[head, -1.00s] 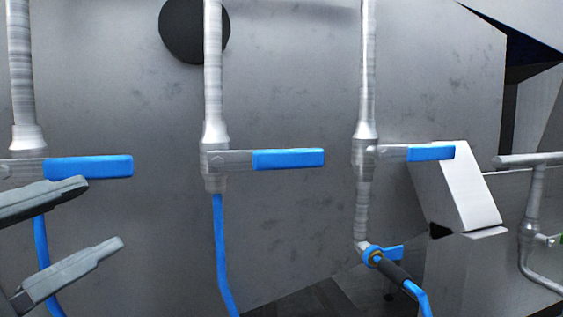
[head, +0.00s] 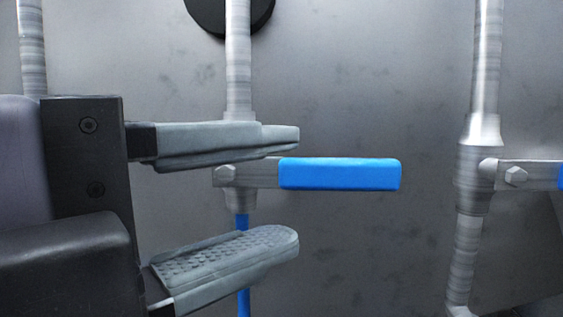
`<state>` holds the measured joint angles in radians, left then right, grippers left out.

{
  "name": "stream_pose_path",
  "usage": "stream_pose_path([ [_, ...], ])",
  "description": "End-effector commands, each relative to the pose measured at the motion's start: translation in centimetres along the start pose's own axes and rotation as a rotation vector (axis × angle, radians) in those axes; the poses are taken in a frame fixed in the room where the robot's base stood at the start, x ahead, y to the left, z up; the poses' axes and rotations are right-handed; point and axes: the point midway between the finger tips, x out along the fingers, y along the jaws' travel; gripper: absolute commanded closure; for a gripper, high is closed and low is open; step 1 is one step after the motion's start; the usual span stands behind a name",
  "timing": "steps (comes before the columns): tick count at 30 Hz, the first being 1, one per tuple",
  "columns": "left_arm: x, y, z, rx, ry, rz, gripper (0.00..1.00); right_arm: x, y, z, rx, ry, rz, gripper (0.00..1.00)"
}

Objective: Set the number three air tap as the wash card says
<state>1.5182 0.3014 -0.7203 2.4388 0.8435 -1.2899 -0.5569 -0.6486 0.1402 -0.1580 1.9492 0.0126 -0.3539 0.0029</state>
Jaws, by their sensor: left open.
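A tap with a blue lever grip (head: 340,174) is on the middle upright pipe (head: 238,60). Its lever lies level, pointing right, across the pipe line. My left gripper (head: 296,189) comes in from the left, open and empty. Its upper finger crosses in front of the pipe just above the lever; its lower finger is below the lever. I cannot tell how far the fingers are from it in depth. A second tap (head: 515,176) at the right edge also has a level lever, its blue grip cut off. No tap number or wash card shows. My right gripper is out of view.
A grey metal wall (head: 400,80) stands behind the pipes. A blue hose (head: 242,222) runs down from the middle tap, partly behind my lower finger. Another pipe (head: 31,45) at the far left goes behind my gripper. The wall between the two taps is clear.

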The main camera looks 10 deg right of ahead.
Motion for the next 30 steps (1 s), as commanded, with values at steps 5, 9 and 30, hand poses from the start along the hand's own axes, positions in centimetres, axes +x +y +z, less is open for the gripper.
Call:
stream_pose_path([
  [5, -0.1, 0.0, -0.1, 0.01, -0.001, 0.002, 0.51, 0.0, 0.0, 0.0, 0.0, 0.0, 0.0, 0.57],
  [9, 0.8, -0.1, -0.1, 0.009, 0.0, 0.005, 0.51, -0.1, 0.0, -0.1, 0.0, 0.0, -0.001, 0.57],
  [30, 7.1, 0.0, -0.1, 0.01, 0.0, 0.002, 0.51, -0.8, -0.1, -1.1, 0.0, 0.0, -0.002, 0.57],
])
